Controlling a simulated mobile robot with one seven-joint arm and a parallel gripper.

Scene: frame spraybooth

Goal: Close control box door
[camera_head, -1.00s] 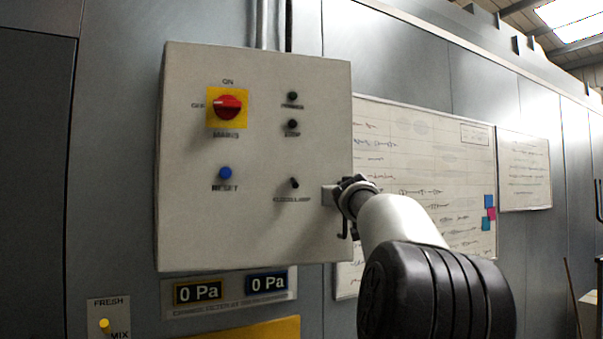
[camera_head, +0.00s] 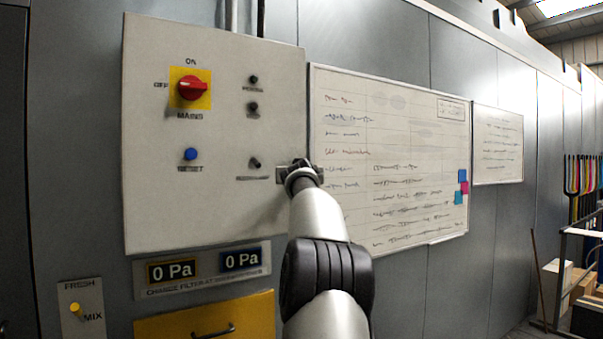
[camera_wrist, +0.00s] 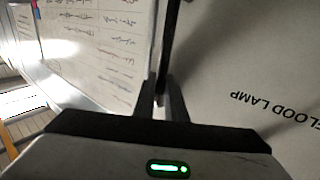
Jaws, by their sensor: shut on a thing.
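The pale grey control box door (camera_head: 215,210) faces me on the left in the head view, with a red mains switch (camera_head: 191,89), a blue reset button (camera_head: 190,154) and small black knobs. It looks nearly flat against the box, but I cannot tell whether a gap is left. My gripper (camera_head: 301,172) is at the door's right edge, level with the flood lamp knob (camera_head: 254,163). In the wrist view my gripper (camera_wrist: 166,108) is shut on a dark upright handle (camera_wrist: 171,40) beside the door face (camera_wrist: 240,60). The handle's gripped part is mostly hidden.
A whiteboard (camera_head: 390,150) hangs on the wall right of the box. Below the door are two pressure displays (camera_head: 205,270) and a yellow panel (camera_head: 210,318) with a handle. A rack with boxes (camera_head: 565,285) stands at the far right.

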